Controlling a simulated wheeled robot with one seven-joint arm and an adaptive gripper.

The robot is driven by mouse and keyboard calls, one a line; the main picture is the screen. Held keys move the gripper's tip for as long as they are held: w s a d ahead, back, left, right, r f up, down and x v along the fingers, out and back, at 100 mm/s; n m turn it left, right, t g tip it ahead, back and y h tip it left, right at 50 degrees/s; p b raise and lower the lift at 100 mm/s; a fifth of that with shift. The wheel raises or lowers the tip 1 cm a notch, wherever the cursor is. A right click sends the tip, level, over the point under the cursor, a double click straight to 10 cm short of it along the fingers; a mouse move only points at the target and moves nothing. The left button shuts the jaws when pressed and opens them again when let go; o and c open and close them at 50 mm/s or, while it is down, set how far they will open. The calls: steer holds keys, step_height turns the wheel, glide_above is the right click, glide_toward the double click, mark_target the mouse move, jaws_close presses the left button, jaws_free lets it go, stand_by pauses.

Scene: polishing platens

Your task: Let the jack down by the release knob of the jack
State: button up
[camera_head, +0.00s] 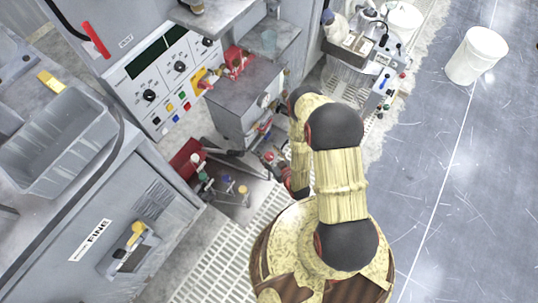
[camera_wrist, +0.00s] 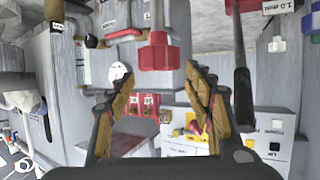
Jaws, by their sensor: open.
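My gripper (camera_wrist: 158,70) shows in the wrist view with its two yellow-and-black fingers apart and nothing held between them. A red, ribbed knob-like part (camera_wrist: 158,56) on a pale stem lies beyond the gap between the fingertips. A white round part (camera_wrist: 118,72) sits just beyond the left fingertip. I cannot tell whether either is the jack's release knob. In the head view my arm reaches low beside the grey cabinet, and my gripper is mostly hidden. Low fittings with coloured knobs (camera_head: 243,190) stand left of it; I cannot clearly make out the jack.
A control panel (camera_head: 165,75) and a grey cabinet (camera_head: 245,100) stand close by. A grey bin (camera_head: 60,150) sits on the left bench. A cluttered cart (camera_head: 365,75) stands behind my arm. A white bucket (camera_head: 477,55) is on the open floor at right.

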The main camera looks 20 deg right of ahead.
mark_target(269, 155)
steer(key=shift+r, duration=4)
steer(key=shift+f, duration=0.1)
